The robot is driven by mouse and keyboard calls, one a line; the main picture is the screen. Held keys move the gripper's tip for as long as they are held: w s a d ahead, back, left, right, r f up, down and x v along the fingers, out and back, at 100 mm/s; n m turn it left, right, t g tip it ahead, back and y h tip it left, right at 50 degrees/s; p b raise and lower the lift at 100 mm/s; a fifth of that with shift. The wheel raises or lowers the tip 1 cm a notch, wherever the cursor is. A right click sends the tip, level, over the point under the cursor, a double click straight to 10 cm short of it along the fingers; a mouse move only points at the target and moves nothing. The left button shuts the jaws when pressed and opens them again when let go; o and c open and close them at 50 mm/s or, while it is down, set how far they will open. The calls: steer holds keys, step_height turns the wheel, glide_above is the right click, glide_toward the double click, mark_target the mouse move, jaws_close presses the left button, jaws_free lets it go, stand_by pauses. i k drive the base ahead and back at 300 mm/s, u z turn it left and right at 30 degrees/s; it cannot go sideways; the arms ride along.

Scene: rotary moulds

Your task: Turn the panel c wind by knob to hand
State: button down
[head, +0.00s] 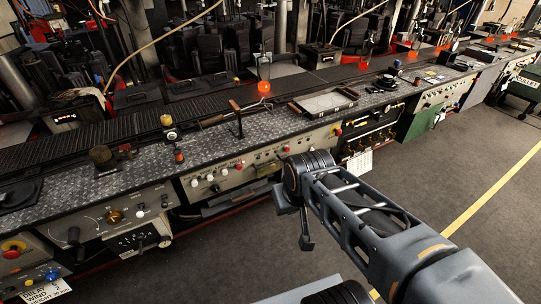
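A cream control panel (255,168) is set in the front of the long console, with several white and red knobs on it. My arm reaches in from the lower right, and its wrist stands in front of this panel's right part. The end of my gripper (306,242) seems to be the small dark part hanging below the wrist; its fingers cannot be made out. No contact with a knob shows. The panel lettering is too small to read, so I cannot tell which knob is the "wind by" one.
A left panel has a brass knob (115,216) and dark dials. A paper sign (45,290) reading "delay", "wind" hangs at the lower left. Grey floor (440,190) lies open at the right.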

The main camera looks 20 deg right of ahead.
mark_target(215, 188)
steer(key=z, duration=0.05)
steer(key=k, duration=1.05)
steer(key=u, duration=1.25)
steer(key=i, duration=1.4)
steer(key=z, duration=0.55)
